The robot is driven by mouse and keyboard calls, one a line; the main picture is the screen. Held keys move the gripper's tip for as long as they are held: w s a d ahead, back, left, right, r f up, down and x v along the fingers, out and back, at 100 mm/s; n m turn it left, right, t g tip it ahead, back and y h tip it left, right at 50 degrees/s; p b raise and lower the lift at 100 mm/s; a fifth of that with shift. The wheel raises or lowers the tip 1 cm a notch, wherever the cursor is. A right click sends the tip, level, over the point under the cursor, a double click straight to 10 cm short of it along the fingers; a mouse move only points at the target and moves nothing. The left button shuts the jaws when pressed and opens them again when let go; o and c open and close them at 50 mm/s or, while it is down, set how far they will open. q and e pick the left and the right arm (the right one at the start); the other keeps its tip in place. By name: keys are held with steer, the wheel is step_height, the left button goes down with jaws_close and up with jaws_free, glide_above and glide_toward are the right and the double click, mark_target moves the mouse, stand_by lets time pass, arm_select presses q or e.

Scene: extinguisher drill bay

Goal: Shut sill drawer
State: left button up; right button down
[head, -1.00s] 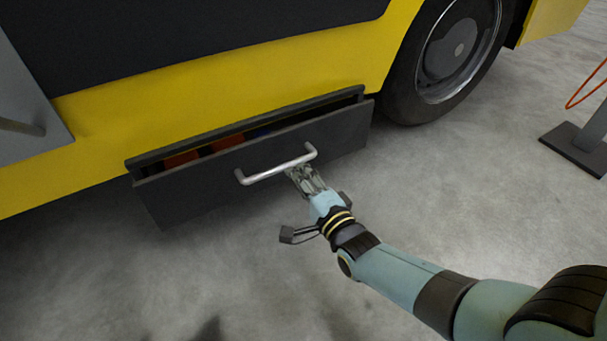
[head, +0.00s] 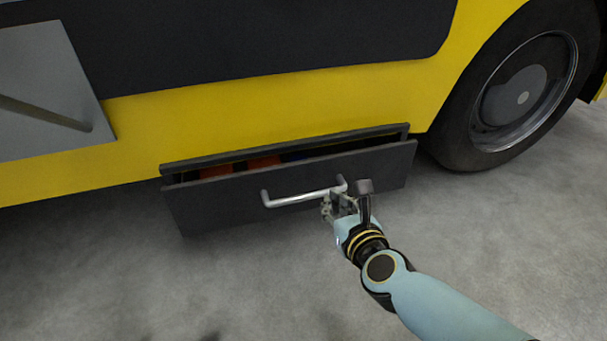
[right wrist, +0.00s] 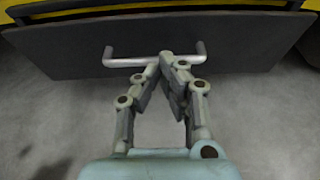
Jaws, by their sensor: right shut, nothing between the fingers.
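The dark grey sill drawer (head: 225,208) sticks out a little from under the yellow side of the vehicle. A narrow gap along its top shows red and dark contents (head: 264,161). Its silver bar handle (head: 298,199) runs across the front, and it also shows in the right wrist view (right wrist: 128,62). My right gripper (head: 336,200) is shut and empty at the right part of the handle. In the right wrist view its fingertips (right wrist: 167,58) overlap the bar; I cannot tell whether they touch it or the drawer front. My left gripper is not in view.
A large black wheel (head: 512,100) stands to the right of the drawer. A grey panel with a bar (head: 45,95) sits on the vehicle's side at the left. The concrete floor (head: 180,285) in front of the drawer is clear.

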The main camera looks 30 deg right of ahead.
steer(key=b, duration=0.2)
glide_toward(309, 169)
step_height(309, 169, down, 2)
steer(key=w, duration=0.3)
steer(key=w+d, duration=0.1)
steer(key=shift+w, duration=0.4)
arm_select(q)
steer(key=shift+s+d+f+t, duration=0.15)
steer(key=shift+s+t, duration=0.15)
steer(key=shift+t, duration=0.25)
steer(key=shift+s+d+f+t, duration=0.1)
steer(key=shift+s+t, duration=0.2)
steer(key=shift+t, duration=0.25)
arm_select(e)
steer(key=shift+w+d, duration=0.2)
steer(key=shift+w, duration=0.45)
